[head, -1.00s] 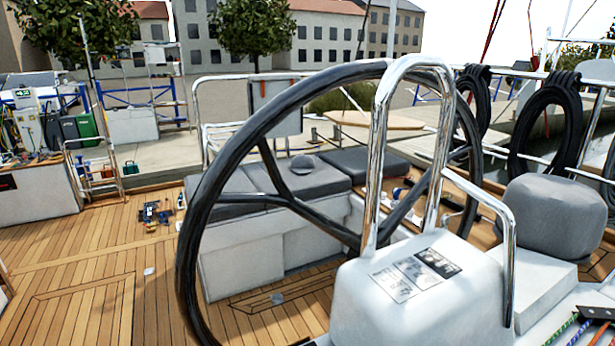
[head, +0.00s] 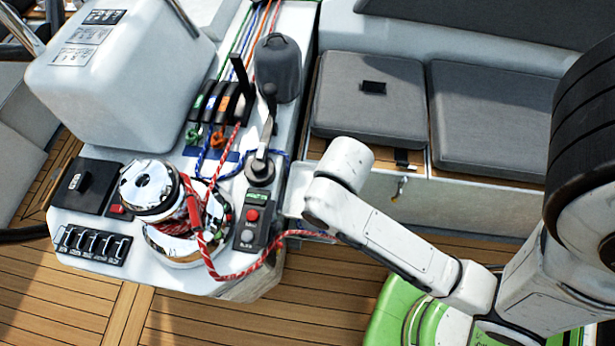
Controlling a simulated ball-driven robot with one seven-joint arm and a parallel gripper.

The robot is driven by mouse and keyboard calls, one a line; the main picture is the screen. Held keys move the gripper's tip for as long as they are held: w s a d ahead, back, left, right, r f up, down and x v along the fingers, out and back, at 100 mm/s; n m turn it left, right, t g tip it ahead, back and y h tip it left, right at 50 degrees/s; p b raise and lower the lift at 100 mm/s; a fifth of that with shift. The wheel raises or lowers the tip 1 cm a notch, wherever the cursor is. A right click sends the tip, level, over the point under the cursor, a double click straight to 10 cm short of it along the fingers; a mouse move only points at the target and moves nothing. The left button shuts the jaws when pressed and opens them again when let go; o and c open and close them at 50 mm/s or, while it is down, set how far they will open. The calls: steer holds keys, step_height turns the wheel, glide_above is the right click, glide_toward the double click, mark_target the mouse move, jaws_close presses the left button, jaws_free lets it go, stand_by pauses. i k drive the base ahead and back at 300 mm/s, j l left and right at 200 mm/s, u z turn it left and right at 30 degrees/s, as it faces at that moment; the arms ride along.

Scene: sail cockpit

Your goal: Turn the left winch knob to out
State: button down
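A chrome winch (head: 165,215) with red-and-white rope around it stands on the white console. Left of it is a square black panel (head: 85,186) with a raised black part and a small white label; I cannot tell whether this is the left winch knob or where it points. Right of the winch is a dark control box (head: 252,222) with a red and a grey button and unreadable lettering. My arm reaches in from the lower right, its rounded white joint beside the console's right edge. My gripper's fingers do not show.
A row of black switches (head: 92,243) lines the console's front left corner. A lever (head: 262,150) and several rope clutches (head: 215,105) stand behind the winch. Red-and-white rope loops past the console edge. Grey seat cushions (head: 370,105) lie at the back right; wooden deck (head: 200,322) is in front.

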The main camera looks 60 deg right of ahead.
mark_target(279, 245)
steer(key=k+l+u, duration=0.1)
steer(key=k, duration=1.05)
